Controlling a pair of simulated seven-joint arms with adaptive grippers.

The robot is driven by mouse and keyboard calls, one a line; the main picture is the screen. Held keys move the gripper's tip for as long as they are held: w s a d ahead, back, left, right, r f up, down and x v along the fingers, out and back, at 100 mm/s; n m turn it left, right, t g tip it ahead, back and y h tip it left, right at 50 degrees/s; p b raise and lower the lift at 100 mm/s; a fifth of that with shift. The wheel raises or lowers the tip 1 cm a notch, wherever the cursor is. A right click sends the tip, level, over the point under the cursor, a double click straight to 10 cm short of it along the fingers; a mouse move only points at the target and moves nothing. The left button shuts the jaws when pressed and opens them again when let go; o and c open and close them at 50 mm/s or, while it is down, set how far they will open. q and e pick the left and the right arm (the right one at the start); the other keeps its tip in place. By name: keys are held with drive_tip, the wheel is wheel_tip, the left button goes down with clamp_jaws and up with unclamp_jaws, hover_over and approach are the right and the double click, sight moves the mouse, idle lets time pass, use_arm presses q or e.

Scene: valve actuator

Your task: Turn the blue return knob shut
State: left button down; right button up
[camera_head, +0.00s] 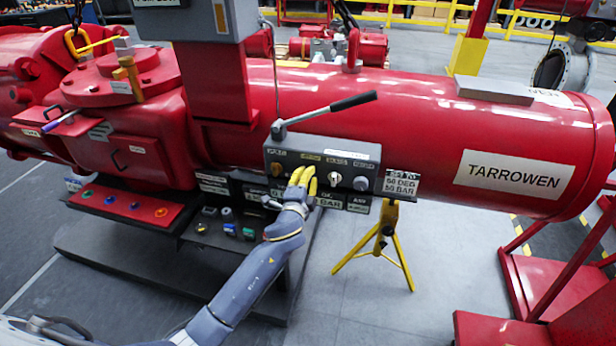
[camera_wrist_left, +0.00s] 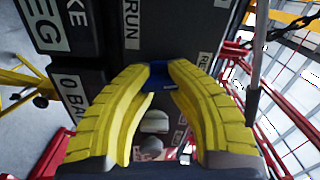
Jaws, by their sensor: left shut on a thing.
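The blue return knob (camera_wrist_left: 157,76) shows between the fingertips in the left wrist view. In the head view the fingers hide it. My left gripper (camera_head: 303,176) is at the front face of the grey control box (camera_head: 310,150), its yellow fingers against the panel. In the left wrist view my left gripper (camera_wrist_left: 158,78) is shut on the blue knob, with one finger on each side of it. How far the knob is turned cannot be told. My right gripper is in neither view.
An orange knob (camera_head: 277,169) sits left of the fingers, a white knob (camera_head: 334,179) and a grey knob (camera_head: 361,183) right of them. A black-handled lever (camera_head: 340,107) rises above the box. A yellow tripod (camera_head: 382,240) stands below right.

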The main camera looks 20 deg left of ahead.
use_arm(q)
drive_tip(key=shift+w+a+r+m, duration=0.1)
drive_tip(key=shift+r+m, duration=0.1)
drive_tip(key=shift+m, duration=0.8)
drive_tip(key=c, duration=0.9)
unclamp_jaws()
drive_tip(key=shift+f, duration=0.15)
drive_tip(key=s, duration=1.2)
drive_tip(key=shift+d, duration=0.3)
